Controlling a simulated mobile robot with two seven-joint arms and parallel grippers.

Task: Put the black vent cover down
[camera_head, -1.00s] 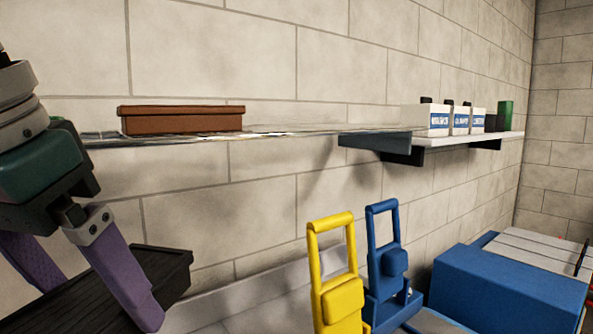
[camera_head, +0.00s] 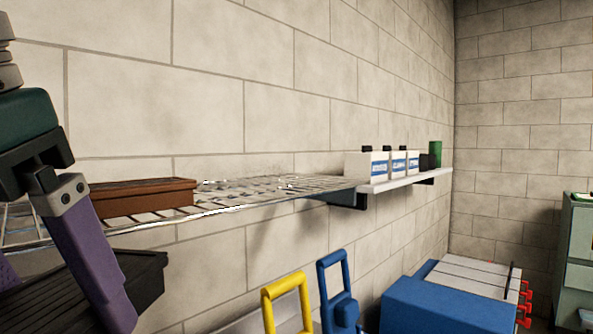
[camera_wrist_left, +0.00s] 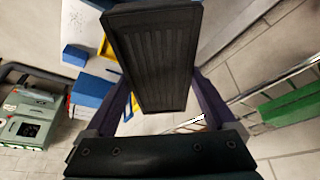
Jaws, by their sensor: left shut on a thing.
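The black vent cover (camera_head: 140,285) is at the lower left of the head view, a dark slatted box shape partly cut off by the picture edge. My left gripper (camera_head: 62,298) has purple fingers and is shut on it. In the left wrist view the vent cover (camera_wrist_left: 153,55) shows its ribbed face between the two fingers of the gripper (camera_wrist_left: 160,100). In the head view, the cover appears below the wire shelf (camera_head: 240,196) and in front of the wall. My right gripper is not in view.
A brown box (camera_head: 148,198) lies on the wire shelf. White bottles (camera_head: 366,166) and a green can (camera_head: 435,154) stand on a solid shelf further right. Yellow (camera_head: 286,297) and blue (camera_head: 338,292) handled things and a blue box (camera_head: 425,305) are below.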

